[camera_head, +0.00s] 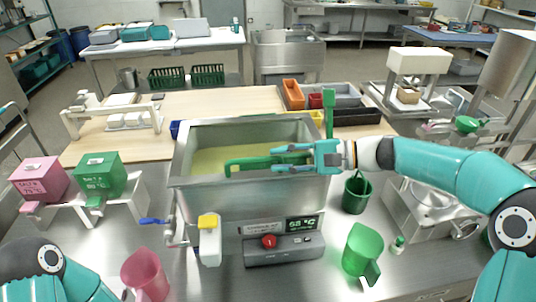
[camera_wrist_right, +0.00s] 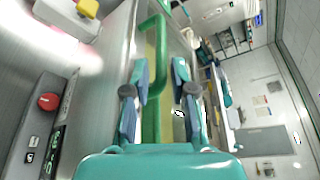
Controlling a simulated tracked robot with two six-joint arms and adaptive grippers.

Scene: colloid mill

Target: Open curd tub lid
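The curd tub (camera_head: 250,203) is a grey steel vat in the middle of the bench. Inside its rim is a pale yellow surface (camera_head: 215,160); I cannot tell whether this is a lid or the contents. A green bar handle (camera_head: 248,164) lies across the tub's top. My right gripper (camera_head: 292,158) is over the tub at the bar's right end. In the right wrist view, its fingers (camera_wrist_right: 160,88) stand apart on both sides of the green bar (camera_wrist_right: 153,95), with a gap visible on the right. My left arm shows at lower left, its gripper out of view.
A control box (camera_head: 283,249) and a yellow-topped tap (camera_head: 209,232) are at the tub's front. Pink and green dispensers (camera_head: 98,178) stand left. A green bucket (camera_head: 356,194), a green jug (camera_head: 361,251) and a pink jug (camera_head: 146,275) stand nearby. A tall green strip (camera_head: 329,112) rises behind.

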